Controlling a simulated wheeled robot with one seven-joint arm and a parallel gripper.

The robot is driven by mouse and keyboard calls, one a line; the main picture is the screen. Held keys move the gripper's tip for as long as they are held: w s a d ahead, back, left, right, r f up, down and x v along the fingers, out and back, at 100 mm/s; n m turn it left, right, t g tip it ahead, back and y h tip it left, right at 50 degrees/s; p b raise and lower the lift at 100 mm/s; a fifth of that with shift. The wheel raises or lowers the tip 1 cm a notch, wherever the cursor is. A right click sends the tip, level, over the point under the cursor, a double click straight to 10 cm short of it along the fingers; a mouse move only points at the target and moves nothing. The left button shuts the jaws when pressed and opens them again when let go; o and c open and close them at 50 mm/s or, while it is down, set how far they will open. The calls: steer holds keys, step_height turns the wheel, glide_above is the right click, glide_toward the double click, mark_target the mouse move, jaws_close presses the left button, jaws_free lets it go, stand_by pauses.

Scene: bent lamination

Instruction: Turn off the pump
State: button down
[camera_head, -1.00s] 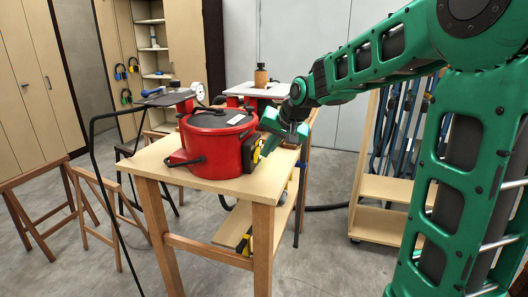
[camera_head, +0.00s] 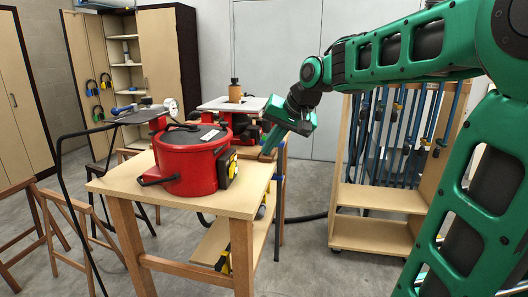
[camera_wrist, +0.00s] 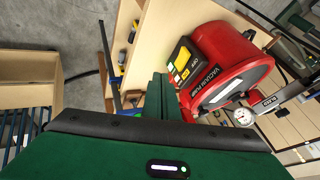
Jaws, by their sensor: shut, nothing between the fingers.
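The red vacuum pump (camera_head: 187,163) stands upright on a small wooden table (camera_head: 120,184). Its black switch box (camera_head: 228,168) with yellow parts is on its right side. In the wrist view the red pump (camera_wrist: 235,55) is at the right, with the switch box (camera_wrist: 183,62) and its yellow buttons facing me. Whether the switch is on or off cannot be read. My green gripper (camera_head: 269,151) is right of the pump, apart from the switch box, shut and empty. Its fingers (camera_wrist: 160,92) show at the wrist view's middle, left of the pump body.
A round gauge (camera_head: 170,106) stands behind the pump. Clamps hang on a wooden rack (camera_head: 385,195) at the right. Black tubing and sawhorses are at the left.

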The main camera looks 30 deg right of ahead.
mark_target(233, 170)
steer(key=shift+s+a+f+n+y, duration=0.25)
steer(key=shift+s+a+n+y, duration=0.05)
steer(key=shift+s+n, duration=0.2)
steer(key=x, duration=1)
steer(key=shift+s, duration=0.15)
steer(key=shift+w+a, duration=0.3)
steer(key=shift+a, duration=0.2)
steer(key=shift+w+a, duration=0.35)
steer(key=shift+a, duration=0.2)
steer(key=shift+w+a, duration=0.5)
steer(key=shift+a, duration=0.25)
steer(key=shift+d, duration=0.1)
